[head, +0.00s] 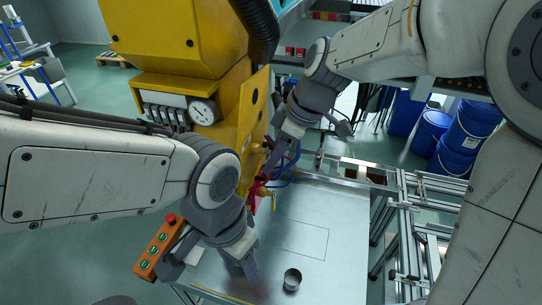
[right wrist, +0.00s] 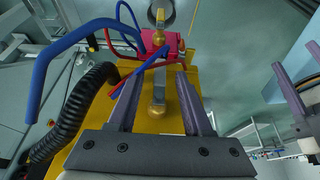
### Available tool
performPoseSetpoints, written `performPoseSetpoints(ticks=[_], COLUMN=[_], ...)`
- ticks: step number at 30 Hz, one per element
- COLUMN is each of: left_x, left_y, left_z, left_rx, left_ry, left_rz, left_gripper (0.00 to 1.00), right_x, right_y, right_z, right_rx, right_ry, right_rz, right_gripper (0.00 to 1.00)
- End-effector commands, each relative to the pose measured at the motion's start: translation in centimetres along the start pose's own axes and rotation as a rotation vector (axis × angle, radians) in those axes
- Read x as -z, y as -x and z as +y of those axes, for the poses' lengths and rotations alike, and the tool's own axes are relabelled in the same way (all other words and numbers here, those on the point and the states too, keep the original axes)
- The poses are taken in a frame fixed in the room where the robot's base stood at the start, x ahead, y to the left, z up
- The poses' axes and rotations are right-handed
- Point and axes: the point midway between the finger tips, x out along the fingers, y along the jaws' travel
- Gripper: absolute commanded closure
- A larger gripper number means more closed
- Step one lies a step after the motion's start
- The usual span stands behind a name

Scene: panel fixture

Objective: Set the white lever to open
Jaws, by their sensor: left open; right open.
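In the right wrist view a pale grey-white lever (right wrist: 158,88) with a brass-coloured rounded end lies between the two fingers of my right gripper (right wrist: 158,82), in front of a yellow panel. The fingers are open, and contact with the lever cannot be told. A red block (right wrist: 172,42) with brass fittings and blue and red hoses is beyond the fingertips. In the head view my right gripper (head: 272,160) points down at the yellow machine's side, and the lever cannot be made out there. My left gripper (head: 247,263) is open and empty above the metal table, away from the lever.
The yellow machine (head: 180,40) carries a round gauge (head: 203,111). An orange button box (head: 160,248) is beside my left gripper. A small dark cup (head: 292,279) stands on the metal table (head: 335,240). Blue drums (head: 430,132) stand at the right. A black corrugated hose (right wrist: 75,112) runs left of my right gripper.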

Motion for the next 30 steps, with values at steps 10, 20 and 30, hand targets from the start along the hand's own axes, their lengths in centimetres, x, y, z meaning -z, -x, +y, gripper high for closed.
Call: performPoseSetpoints(ticks=[10,20,30], left_x=[0.0,0.0,0.0], left_y=[0.4,0.4,0.5], left_z=[0.0,0.0,0.0], left_rx=[0.0,0.0,0.0], left_ry=[0.0,0.0,0.0], left_rz=[0.0,0.0,0.0], left_gripper=[0.5,0.5,0.5], right_x=[0.0,0.0,0.0], right_y=[-2.3,-2.3,-2.3], right_z=[0.0,0.0,0.0], right_rx=[-0.001,-0.001,0.022], right_ry=[0.0,0.0,-0.011], right_rz=[0.0,0.0,0.0], right_gripper=[0.5,1.0,1.0])
